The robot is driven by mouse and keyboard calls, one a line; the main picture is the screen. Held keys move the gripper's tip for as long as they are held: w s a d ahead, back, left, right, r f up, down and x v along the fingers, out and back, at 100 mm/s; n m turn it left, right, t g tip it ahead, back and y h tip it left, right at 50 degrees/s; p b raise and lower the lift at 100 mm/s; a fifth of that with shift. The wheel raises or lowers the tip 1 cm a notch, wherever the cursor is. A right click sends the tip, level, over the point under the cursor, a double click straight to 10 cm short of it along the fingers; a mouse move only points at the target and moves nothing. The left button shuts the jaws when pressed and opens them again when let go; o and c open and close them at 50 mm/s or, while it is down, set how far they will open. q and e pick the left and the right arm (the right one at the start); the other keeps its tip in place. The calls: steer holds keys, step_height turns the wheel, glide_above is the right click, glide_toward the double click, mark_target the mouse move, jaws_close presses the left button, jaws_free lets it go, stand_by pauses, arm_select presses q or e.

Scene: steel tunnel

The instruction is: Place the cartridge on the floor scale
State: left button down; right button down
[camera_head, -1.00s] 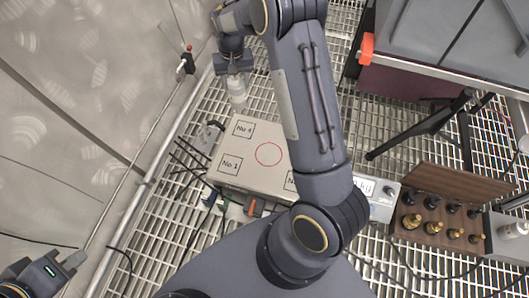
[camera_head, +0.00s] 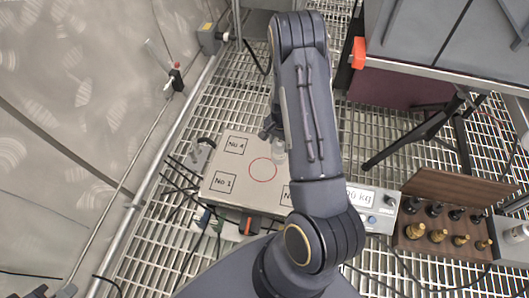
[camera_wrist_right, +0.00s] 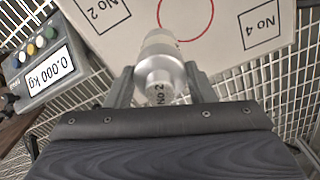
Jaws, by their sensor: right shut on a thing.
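The floor scale's pale plate (camera_head: 235,165) lies on the grating, with numbered squares and a red circle; it also shows in the right wrist view (camera_wrist_right: 225,55). My right gripper (camera_head: 272,133) is over the plate, partly hidden by my arm. In the right wrist view my right gripper (camera_wrist_right: 160,82) is shut on the pale grey cartridge (camera_wrist_right: 160,62), whose end is marked "No 2". The cartridge (camera_head: 278,153) looks close above the plate beside the red circle; I cannot tell whether it touches. Only a small dark piece of my left gripper (camera_head: 66,291) shows at the bottom left.
The scale's display box (camera_wrist_right: 48,67) reads 0.000 kg. A wooden weight rack (camera_head: 440,235) with several brass and black weights stands at the right. A dark table (camera_head: 440,50) with folding legs is at upper right. Cables lie left of the plate.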

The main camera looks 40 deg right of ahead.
steer(key=w+f+b, duration=0.5)
steer(key=w+f, duration=0.2)
steer(key=f, duration=0.3)
steer(key=shift+a+b, duration=0.35)
steer(key=shift+a, duration=0.1)
steer(key=shift+w+f, duration=0.1)
steer(key=c, duration=0.6)
jaws_free()
steer(key=shift+c, duration=0.2)
